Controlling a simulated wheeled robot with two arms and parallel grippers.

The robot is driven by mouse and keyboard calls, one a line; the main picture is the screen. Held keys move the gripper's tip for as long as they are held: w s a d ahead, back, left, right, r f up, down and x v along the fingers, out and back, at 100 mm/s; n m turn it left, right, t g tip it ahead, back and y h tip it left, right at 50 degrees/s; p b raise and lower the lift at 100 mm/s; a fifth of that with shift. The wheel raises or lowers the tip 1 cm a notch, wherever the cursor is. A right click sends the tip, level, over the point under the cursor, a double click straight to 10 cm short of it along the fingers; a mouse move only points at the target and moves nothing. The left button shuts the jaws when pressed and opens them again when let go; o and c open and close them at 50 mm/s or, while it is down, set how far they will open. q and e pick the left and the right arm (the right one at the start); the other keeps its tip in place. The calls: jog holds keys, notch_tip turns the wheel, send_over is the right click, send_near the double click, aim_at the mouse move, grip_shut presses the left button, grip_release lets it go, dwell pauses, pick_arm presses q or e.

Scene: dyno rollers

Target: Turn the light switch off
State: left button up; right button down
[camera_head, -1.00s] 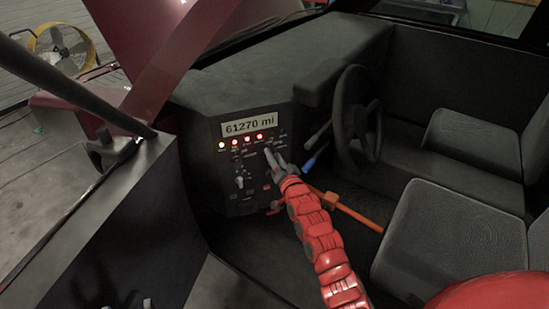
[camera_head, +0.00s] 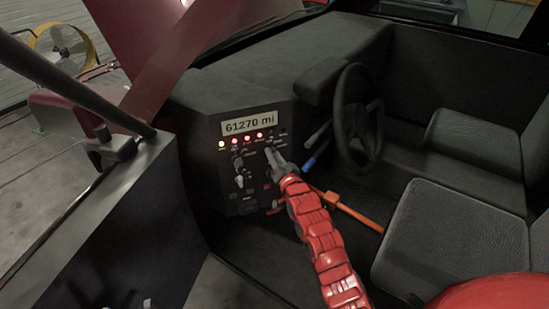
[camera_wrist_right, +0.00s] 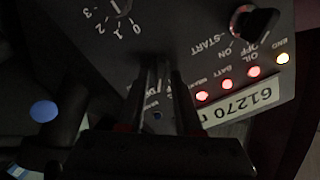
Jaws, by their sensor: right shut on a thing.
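The dashboard control panel (camera_head: 243,165) faces me below a display reading 61270 mi. My right gripper (camera_head: 272,153) is at the panel's upper right, under the row of warning lights. In the right wrist view its two fingers (camera_wrist_right: 160,72) are close together against the panel and shut on a small control. The fingers hide most of that control, presumably the light switch, so its position cannot be read. Part of a label shows beside them. Small grey tips (camera_head: 147,303) at the bottom edge of the head view may be my left gripper.
An ignition knob (camera_wrist_right: 250,22) marked OFF, ON, START and a dial (camera_wrist_right: 122,6) with numbers flank the fingers. Yellow and red lights (camera_head: 247,138) are lit. The steering wheel (camera_head: 357,115), a blue-tipped lever (camera_head: 310,163) and an orange-red lever (camera_head: 350,210) stand to the right.

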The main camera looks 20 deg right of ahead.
jog(key=shift+a+n+b, duration=0.2)
jog(key=shift+n+b, duration=2.75)
jog(key=shift+n, duration=0.65)
jog(key=c, duration=0.9)
grip_release()
jog(key=shift+s, duration=0.1)
jog(key=s, duration=1.1)
jog(key=s+d, duration=0.1)
jog(key=s, duration=0.5)
jog(key=shift+s, duration=0.15)
